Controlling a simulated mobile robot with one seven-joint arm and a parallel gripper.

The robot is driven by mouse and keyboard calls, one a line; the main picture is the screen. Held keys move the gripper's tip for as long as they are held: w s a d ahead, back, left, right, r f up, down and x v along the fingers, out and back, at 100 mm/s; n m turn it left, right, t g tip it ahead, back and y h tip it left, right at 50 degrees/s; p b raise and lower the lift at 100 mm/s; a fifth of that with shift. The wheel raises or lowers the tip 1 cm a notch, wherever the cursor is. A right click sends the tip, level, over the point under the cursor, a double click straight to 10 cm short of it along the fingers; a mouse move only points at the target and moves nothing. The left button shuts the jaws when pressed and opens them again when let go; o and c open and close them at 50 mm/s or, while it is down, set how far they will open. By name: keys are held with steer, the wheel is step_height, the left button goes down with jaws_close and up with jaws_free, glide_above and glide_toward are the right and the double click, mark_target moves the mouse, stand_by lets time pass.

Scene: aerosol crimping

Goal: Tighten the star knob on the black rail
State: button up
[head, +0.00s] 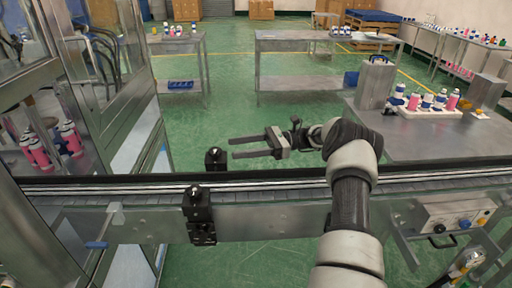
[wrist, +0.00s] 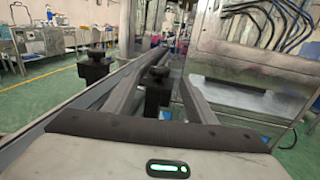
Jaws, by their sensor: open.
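Two black clamp blocks with knobs on top stand at the conveyor. The far knob (head: 214,152) is on the far side by the black rail (head: 285,180); the near knob (head: 194,189) is on the near side. My gripper (head: 232,148) is open and empty, its fingers level and pointing left, with the tips just right of the far knob and apart from it in the picture. In the wrist view the far knob (wrist: 158,74) shows between my two fingers (wrist: 166,72), and the near knob (wrist: 97,54) is to the left. The knobs' star shape is too small to make out.
The conveyor (head: 270,197) crosses the front. A glazed machine frame (head: 105,110) stands at left, with pink bottles (head: 40,150) inside. A steel table (head: 440,140) at right carries bottles in a white tray (head: 430,112). A control box (head: 450,215) is at front right.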

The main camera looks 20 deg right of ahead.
steer(key=d, duration=0.5)
steer(key=shift+s+d+b, duration=0.25)
steer(key=shift+s+b, duration=0.05)
steer(key=shift+s, duration=0.05)
